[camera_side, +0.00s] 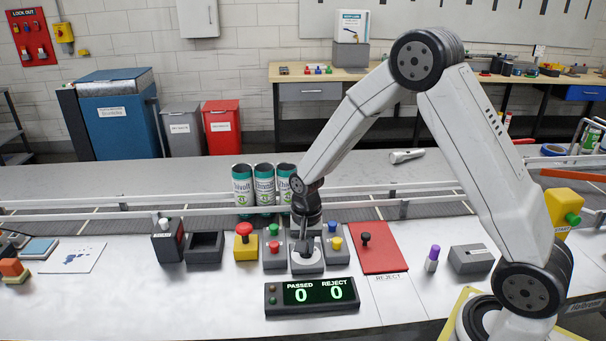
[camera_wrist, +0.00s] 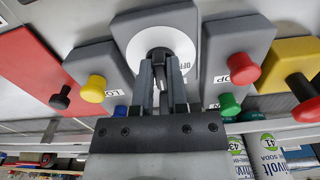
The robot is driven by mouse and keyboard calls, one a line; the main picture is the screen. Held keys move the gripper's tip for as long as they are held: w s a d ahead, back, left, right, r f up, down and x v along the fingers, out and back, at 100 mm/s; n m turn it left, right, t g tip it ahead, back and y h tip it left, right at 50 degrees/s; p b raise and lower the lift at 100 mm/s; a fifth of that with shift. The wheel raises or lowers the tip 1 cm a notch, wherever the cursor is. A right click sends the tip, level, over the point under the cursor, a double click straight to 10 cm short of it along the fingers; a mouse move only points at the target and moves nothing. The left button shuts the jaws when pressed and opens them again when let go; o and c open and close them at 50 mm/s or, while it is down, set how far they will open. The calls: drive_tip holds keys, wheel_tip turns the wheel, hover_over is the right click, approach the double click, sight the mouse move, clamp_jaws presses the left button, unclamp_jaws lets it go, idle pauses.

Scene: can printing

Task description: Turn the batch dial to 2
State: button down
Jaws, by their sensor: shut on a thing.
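The batch dial is a dark knob on a round white plate (camera_wrist: 133,52), set on a grey box (camera_side: 306,267) at the middle of the bench front. The word OFF is readable on the plate's right side in the wrist view. My gripper (camera_wrist: 163,75) points down at the dial, and its fingers are shut on the knob. It also shows in the side view (camera_side: 303,246). The fingers hide most of the knob and any pointer, so I cannot tell its setting.
Boxes with red and green buttons (camera_side: 274,246) and blue and yellow buttons (camera_side: 337,243) flank the dial. A display (camera_side: 312,295) reading PASSED 0, REJECT 0 stands in front. A red reject plate (camera_side: 384,257) lies right. Three cans (camera_side: 243,188) stand behind on the conveyor.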

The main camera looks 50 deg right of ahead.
drive_tip(key=shift+w+m, duration=0.1)
drive_tip(key=shift+m, duration=1.4)
drive_tip(key=shift+a, duration=0.1)
drive_tip(key=c, duration=0.6)
unclamp_jaws()
drive_tip(key=shift+c, duration=0.2)
drive_tip(key=shift+r, duration=0.15)
drive_tip(key=shift+r, duration=3.75)
